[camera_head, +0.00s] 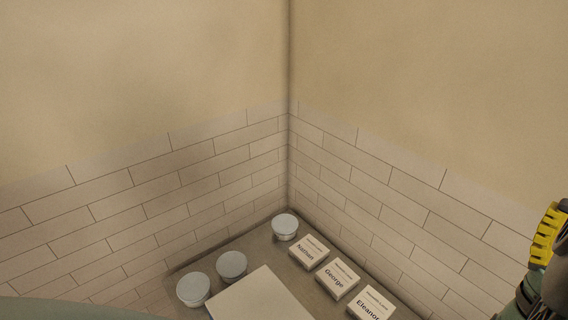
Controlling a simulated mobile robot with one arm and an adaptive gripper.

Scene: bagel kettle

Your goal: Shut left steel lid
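No steel lid on a kettle can be made out in the head view. Part of my gripper (546,236), with a yellow ribbed piece, shows at the right edge, high and away from the counter items. The rest of it is cut off by the frame, so its opening and anything in it are hidden.
A counter (252,247) fills the tiled corner. Round pale-lidded tubs stand on it: one at the back (285,226), two at the left (232,265) (193,289). Boxes labelled Nathan (309,251), George (338,279) and Eleanor (371,304) line the right. A pale flat slab (262,298) lies between.

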